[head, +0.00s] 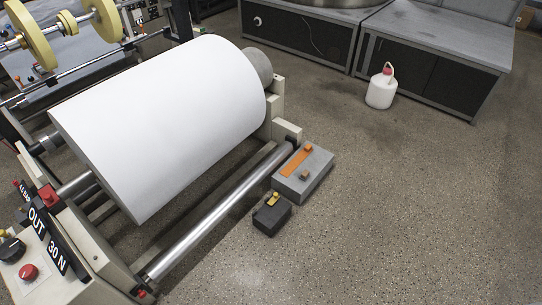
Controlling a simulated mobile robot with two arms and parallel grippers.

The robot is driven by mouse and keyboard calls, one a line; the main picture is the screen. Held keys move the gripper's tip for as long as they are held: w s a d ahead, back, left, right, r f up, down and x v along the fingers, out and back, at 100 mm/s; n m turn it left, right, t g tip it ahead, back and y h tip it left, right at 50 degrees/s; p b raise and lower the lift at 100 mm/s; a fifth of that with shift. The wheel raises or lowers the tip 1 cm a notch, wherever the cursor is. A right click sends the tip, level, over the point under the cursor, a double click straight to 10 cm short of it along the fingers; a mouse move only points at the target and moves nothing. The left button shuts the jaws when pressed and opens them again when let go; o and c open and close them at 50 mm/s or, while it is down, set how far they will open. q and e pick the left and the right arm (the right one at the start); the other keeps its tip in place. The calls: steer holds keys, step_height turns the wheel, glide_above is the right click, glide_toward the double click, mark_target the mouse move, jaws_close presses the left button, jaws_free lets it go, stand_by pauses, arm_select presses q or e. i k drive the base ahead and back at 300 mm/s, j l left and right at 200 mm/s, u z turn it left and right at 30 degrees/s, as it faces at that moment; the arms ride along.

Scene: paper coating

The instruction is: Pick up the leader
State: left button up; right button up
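Nothing in view is plainly marked as the leader. A flat orange strip (295,161) lies on top of a grey box (318,163) on the floor, beside the end of the roller stand. A large white paper roll (165,115) rests in the stand, and I cannot make out a loose end on it. Neither of my grippers shows in the head view.
A dark box (271,219) with a yellow part sits by the grey box. A steel roller (210,220) runs along the stand. A control panel (35,265) is at lower left. A white jug (381,91) stands by grey cabinets (435,60). The right floor is clear.

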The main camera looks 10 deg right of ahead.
mark_target(300, 157)
steer(key=i+l+u, duration=0.2)
steer(key=u, duration=0.15)
steer(key=i+l+u, duration=0.2)
steer(key=l+u, duration=0.15)
steer(key=i+l+u, duration=0.1)
steer(key=l+u, duration=0.25)
